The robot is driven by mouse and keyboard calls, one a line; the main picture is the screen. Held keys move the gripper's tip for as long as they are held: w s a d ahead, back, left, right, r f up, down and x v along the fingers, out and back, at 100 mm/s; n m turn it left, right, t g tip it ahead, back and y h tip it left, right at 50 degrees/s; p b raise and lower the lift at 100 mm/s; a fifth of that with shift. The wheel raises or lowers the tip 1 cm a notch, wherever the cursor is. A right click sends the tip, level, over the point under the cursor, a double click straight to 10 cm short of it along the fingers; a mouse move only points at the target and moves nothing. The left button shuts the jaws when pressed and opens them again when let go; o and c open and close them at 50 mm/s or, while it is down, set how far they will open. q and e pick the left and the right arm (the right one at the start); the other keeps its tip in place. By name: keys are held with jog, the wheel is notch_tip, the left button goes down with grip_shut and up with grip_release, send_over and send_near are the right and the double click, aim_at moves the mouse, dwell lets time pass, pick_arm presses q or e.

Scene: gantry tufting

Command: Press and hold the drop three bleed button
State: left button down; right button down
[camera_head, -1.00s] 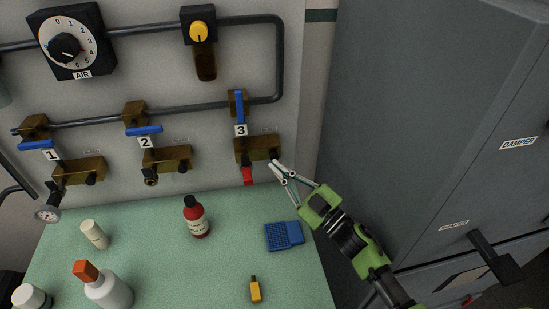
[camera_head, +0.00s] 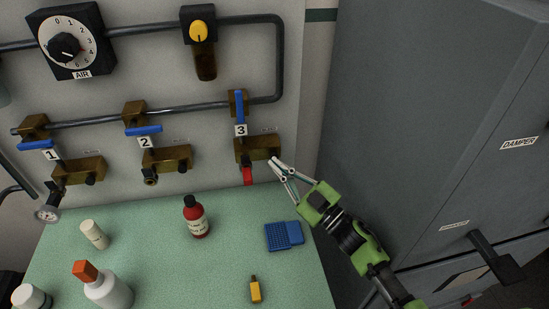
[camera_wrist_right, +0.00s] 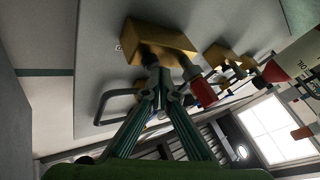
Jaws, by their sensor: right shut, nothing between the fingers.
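The drop three brass block (camera_head: 256,148) is on the wall panel under the label 3 (camera_head: 240,130), with a red fitting (camera_head: 247,175) hanging below it. Its blue lever (camera_head: 238,104) stands upright. My right gripper (camera_head: 275,162) is shut and empty, its fingertips at the right end of the block, where they cover the bleed button. In the right wrist view the fingertips (camera_wrist_right: 158,72) meet a dark round part (camera_wrist_right: 148,56) under the brass block (camera_wrist_right: 160,36); I cannot tell how far it is pressed. My left gripper is not in view.
Drops 1 and 2 (camera_head: 166,158) are to the left, their blue levers sideways. Below, the green bench (camera_head: 150,265) holds a red bottle (camera_head: 196,216), a blue case (camera_head: 284,236), a yellow item (camera_head: 255,289) and white bottles. A grey cabinet (camera_head: 420,120) stands at right.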

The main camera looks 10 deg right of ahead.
jog(key=shift+w, duration=0.5)
dwell(0.6)
jog(key=shift+s, duration=0.15)
dwell(4.2)
jog(key=shift+s, duration=0.8)
jog(key=shift+p, duration=0.35)
jog(key=s+p, duration=0.1)
jog(key=s, duration=0.4)
jog(key=shift+f, duration=0.1)
